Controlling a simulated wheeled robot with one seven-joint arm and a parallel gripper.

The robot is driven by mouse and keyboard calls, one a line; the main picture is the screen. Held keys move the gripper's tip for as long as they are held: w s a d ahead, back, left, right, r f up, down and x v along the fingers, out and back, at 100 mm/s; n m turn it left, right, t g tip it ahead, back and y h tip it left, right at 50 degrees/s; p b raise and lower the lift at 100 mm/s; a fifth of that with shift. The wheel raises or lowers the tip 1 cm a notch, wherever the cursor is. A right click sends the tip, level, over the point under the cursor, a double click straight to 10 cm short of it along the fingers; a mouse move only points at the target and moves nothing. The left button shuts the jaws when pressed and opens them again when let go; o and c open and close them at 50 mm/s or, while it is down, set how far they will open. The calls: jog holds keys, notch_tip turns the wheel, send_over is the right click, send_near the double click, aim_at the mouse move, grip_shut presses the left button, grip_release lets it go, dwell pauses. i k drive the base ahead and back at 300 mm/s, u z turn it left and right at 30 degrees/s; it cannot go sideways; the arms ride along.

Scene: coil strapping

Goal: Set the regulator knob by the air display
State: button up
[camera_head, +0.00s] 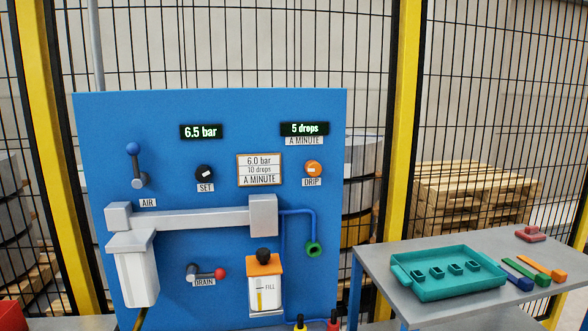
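The black regulator knob (204,172) sits on the blue panel (110,270), above a label reading SET. A light mark on it points up and to the right. The air display (201,131) above it reads 6.5 bar. The framed card (259,169) to the right reads 6.0 bar and 10 drops a minute. A second display (304,129) reads 5 drops, above the orange DRIP knob (313,169). The AIR lever (136,165) with a blue ball stands upright at the left. My gripper is not in view.
A grey pipe with a filter bowl (137,265) crosses the panel below the knobs. The red-tipped DRAIN lever (207,273) and oiler (265,283) are lower. A grey table (390,258) at right holds a teal tray (448,292) and coloured pieces. Wire fencing stands behind.

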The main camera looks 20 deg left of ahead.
aim_at(203, 173)
jog(key=z, duration=1.4)
jog(key=k, duration=1.1)
jog(key=u, duration=1.85)
jog(key=i, duration=0.3)
jog(key=u, duration=0.05)
